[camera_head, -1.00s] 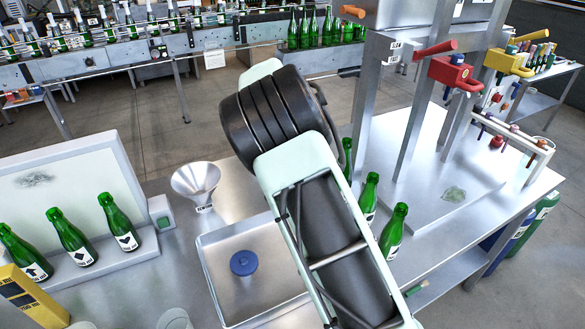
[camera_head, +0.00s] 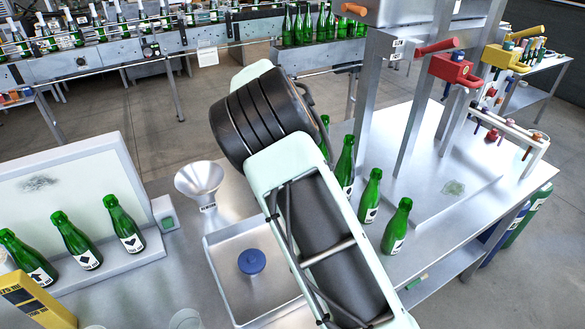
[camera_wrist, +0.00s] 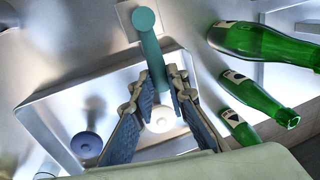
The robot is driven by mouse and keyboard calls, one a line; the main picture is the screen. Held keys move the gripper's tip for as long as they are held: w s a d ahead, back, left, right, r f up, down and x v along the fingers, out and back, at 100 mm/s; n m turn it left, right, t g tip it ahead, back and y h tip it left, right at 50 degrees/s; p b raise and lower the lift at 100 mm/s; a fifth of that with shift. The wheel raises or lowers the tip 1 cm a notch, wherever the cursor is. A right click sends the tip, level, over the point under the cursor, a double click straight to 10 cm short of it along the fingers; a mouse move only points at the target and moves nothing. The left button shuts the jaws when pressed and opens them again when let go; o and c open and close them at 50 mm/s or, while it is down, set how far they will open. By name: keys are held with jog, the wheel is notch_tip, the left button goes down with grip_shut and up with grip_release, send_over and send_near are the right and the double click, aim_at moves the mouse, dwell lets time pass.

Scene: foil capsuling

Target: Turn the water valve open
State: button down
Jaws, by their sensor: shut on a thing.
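A teal lever handle (camera_wrist: 151,50), likely the water valve's, shows in the wrist view. It runs down from a round teal end toward the tray. My gripper (camera_wrist: 162,88) has its two fingers on either side of the handle's lower part and is shut on it. In the head view my arm hides the handle and my fingers.
A metal tray (camera_head: 222,285) below holds a blue round knob-like piece (camera_head: 252,261). A metal funnel (camera_head: 199,180) stands behind it. Several green bottles (camera_head: 396,228) stand close to the right of my arm. More bottles (camera_head: 75,242) lean on the left rack.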

jog(key=c, duration=1.9)
grip_release()
jog(key=r, duration=0.4)
jog(key=a+r, duration=0.1)
jog(key=r, duration=0.3)
jog(key=s+a+r, duration=0.1)
jog(key=r, duration=0.3)
jog(key=shift+s, duration=0.1)
